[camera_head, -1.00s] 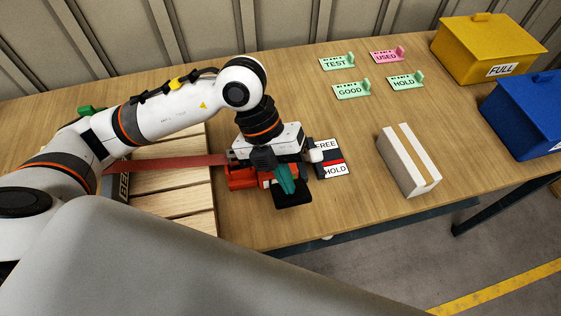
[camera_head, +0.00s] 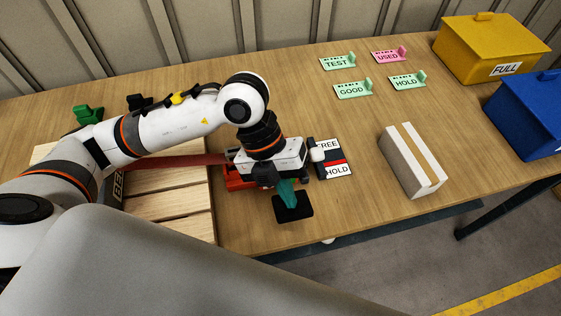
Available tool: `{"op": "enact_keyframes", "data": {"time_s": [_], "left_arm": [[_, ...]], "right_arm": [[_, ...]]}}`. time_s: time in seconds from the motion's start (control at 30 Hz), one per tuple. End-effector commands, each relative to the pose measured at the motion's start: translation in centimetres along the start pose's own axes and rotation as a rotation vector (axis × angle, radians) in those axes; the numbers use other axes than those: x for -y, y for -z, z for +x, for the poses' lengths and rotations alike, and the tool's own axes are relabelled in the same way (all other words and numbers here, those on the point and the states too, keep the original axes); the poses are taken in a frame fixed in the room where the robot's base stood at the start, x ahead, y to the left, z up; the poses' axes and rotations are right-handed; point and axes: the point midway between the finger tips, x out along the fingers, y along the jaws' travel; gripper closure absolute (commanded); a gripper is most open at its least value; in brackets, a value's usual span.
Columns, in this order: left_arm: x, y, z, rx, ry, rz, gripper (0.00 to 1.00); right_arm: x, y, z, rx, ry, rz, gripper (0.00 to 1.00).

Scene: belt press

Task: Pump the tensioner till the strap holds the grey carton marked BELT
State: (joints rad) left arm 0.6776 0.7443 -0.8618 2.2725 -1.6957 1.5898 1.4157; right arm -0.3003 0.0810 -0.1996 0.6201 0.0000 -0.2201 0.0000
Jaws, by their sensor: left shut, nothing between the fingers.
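The grey carton marked BELT (camera_head: 118,187) stands on the slatted wooden pallet at left, mostly hidden by my left arm; only part of its lettering shows. A dark red strap (camera_head: 172,161) runs from it to the red tensioner (camera_head: 236,179). My left gripper (camera_head: 284,190) is over the tensioner's right side, shut with nothing between its fingers. A teal piece and a black square pad (camera_head: 292,207) show below its body. The gripper hides much of the tensioner, so contact cannot be told. A FREE/HOLD card (camera_head: 338,171) lies to its right. My right gripper is out of view.
A white carton with a tan stripe (camera_head: 412,160) stands to the right. Behind are TEST, USED, GOOD and HOLD tags (camera_head: 352,90). A yellow FULL bin (camera_head: 485,50) and a blue bin (camera_head: 528,115) stand at far right. The table's front edge is close.

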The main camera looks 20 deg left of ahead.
Motion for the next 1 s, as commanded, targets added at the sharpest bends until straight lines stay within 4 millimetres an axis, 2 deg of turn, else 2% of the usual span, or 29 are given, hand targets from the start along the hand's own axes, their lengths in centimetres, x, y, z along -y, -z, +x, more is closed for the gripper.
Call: {"op": "enact_keyframes", "data": {"time_s": [0.03, 0.23, 0.67, 1.0], "left_arm": [[0.3, 0.1, 0.7, 0.001, 0.001, 0.0, 1.0], [0.7, 0.1, 2.0, 0.001, 0.001, 0.0, 1.0], [0.7, 0.1, 2.2, 0.0, 0.0, 0.0, 1.0], [1.4, 0.4, 4.0, -0.001, 0.0, 0.0, 1.0]], "right_arm": [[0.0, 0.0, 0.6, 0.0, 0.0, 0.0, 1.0], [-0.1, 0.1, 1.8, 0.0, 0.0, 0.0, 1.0], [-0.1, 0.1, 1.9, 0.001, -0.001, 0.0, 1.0], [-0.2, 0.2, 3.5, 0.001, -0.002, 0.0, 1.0]]}}
